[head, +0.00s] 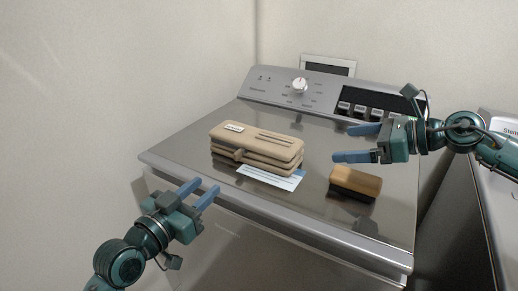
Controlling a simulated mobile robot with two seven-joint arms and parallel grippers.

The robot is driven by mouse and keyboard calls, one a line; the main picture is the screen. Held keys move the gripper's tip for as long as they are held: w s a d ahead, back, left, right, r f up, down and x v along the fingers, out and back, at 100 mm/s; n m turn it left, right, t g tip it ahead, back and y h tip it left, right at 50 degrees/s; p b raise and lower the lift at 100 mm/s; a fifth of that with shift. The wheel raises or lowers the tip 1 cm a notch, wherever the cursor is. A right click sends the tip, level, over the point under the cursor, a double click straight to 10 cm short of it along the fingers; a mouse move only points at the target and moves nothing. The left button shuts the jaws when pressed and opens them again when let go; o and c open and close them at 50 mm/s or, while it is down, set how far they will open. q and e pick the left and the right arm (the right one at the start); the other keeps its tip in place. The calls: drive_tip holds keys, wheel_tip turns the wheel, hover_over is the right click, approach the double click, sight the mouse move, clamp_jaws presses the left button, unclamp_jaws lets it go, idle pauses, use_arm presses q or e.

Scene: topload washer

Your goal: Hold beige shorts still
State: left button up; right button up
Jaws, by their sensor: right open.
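The beige shorts (255,145) appear as a folded beige stack with a small white label. They lie on the closed lid of the washer (200,145). My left gripper (204,190) is in front of the washer's near left edge, below and left of the shorts, apart from them. Its two blue fingers are spread with nothing between them. My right gripper (352,143) is over the right part of the lid, to the right of the shorts. Its fingers point left, open and empty, with a gap to the shorts.
A white and blue card (285,180) lies at the shorts' front edge. A brush-like block with a tan top and dark base (355,182) sits on the lid below my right gripper. The control panel with a knob (299,86) runs along the back. Another appliance (500,165) stands at right.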

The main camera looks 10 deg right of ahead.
drive_tip(key=b+v, duration=0.1)
drive_tip(key=v, duration=0.7)
drive_tip(key=shift+s+b, duration=0.15)
drive_tip(key=shift+b, duration=0.2)
